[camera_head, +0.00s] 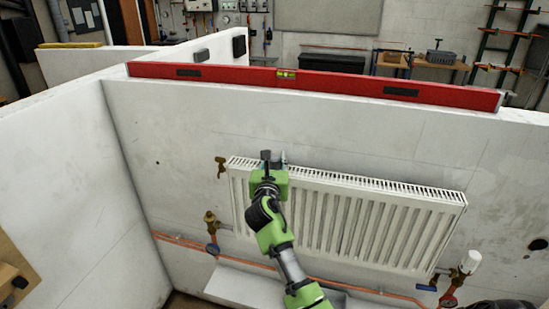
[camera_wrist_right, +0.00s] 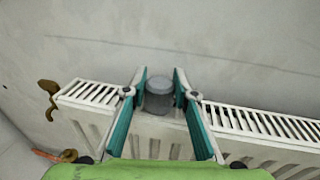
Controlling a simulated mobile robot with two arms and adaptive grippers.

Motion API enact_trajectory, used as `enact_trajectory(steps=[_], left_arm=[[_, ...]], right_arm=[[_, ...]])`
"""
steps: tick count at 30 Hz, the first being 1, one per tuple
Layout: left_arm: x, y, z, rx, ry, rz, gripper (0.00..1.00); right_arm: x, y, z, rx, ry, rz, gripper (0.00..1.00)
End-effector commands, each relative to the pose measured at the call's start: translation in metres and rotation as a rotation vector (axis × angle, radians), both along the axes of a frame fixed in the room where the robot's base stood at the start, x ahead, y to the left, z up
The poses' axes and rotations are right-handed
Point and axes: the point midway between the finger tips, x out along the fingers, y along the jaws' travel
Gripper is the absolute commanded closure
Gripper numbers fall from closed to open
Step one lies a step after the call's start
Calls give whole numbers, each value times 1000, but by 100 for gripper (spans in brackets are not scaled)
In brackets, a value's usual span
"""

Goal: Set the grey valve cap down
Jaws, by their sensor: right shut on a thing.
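The grey valve cap (camera_wrist_right: 159,95) is a short grey cylinder between the teal fingers of my right gripper (camera_wrist_right: 160,90) in the wrist view. The gripper is shut on it. In the head view, my right gripper (camera_head: 272,158) is at the top edge of the white radiator (camera_head: 340,220), left of its middle. The radiator's slotted top (camera_wrist_right: 265,125) shows on both sides of the fingers. I cannot tell whether the cap touches the radiator. My left gripper is not in view.
A red spirit level (camera_head: 330,84) lies along the wall top above the radiator. A brass valve (camera_head: 211,222) is at the lower left, and a valve with a white head (camera_head: 470,262) at the lower right. Copper pipes (camera_head: 380,293) run below. A side wall (camera_head: 70,200) stands left.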

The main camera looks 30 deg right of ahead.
Motion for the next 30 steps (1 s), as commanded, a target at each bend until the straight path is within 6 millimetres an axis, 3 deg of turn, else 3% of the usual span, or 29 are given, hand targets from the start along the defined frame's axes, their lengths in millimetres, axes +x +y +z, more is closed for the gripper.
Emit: enact_trajectory(steps=[7, 9, 10, 22, 30], left_arm=[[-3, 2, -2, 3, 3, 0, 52], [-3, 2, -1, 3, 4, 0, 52], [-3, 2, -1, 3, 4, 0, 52], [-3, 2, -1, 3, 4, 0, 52], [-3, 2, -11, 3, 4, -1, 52]], right_arm=[[0, 0, -3, -1, 1, -1, 83], [0, 0, -3, 0, 0, -1, 59], [0, 0, -3, 0, 0, -1, 57], [-1, 1, 1, 1, -1, 0, 57], [-36, 30, 0, 0, -2, 3, 57]])
